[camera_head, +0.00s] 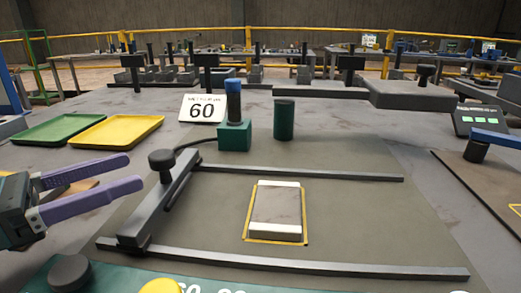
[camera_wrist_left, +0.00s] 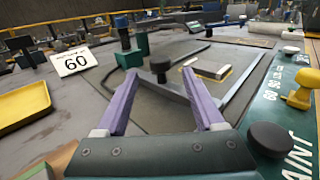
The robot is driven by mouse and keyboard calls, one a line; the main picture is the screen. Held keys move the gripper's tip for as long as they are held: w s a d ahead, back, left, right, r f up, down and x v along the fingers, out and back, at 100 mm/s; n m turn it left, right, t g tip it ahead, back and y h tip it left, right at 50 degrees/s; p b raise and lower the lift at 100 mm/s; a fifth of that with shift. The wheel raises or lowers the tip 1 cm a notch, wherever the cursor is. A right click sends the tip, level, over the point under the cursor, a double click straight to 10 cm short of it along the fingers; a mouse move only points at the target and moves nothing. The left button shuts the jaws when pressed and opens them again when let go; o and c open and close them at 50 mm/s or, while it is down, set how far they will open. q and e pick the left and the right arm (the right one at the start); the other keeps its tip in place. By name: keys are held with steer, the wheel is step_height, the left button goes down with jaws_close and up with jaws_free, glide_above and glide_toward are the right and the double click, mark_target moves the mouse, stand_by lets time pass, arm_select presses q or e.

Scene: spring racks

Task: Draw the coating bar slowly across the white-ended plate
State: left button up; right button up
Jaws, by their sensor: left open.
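The coating bar (camera_head: 160,205) is a dark bar with a round black knob (camera_head: 162,160) on top. It lies across two dark rails at their left end. The white-ended plate (camera_head: 276,209) is a grey plate with white strips at both ends, lying flat between the rails inside a yellow outline, to the right of the bar. My left gripper (camera_head: 137,172) has purple fingers, is open and empty, and is left of the bar, apart from the knob. In the left wrist view the knob (camera_wrist_left: 160,64) shows ahead, between the spread fingers (camera_wrist_left: 165,100). My right gripper is not in view.
Green (camera_head: 62,128) and yellow (camera_head: 117,131) trays lie at the left. Behind the rails stand a 60 sign (camera_head: 202,108), a green block with a blue-topped post (camera_head: 234,125) and a dark green cylinder (camera_head: 284,119). A green panel with knobs (camera_head: 110,276) lies along the front.

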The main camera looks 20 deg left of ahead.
mark_target(165, 173)
arm_select(q)
steer(key=shift+x, duration=4.75)
jaws_close()
steer(key=shift+r, duration=0.1)
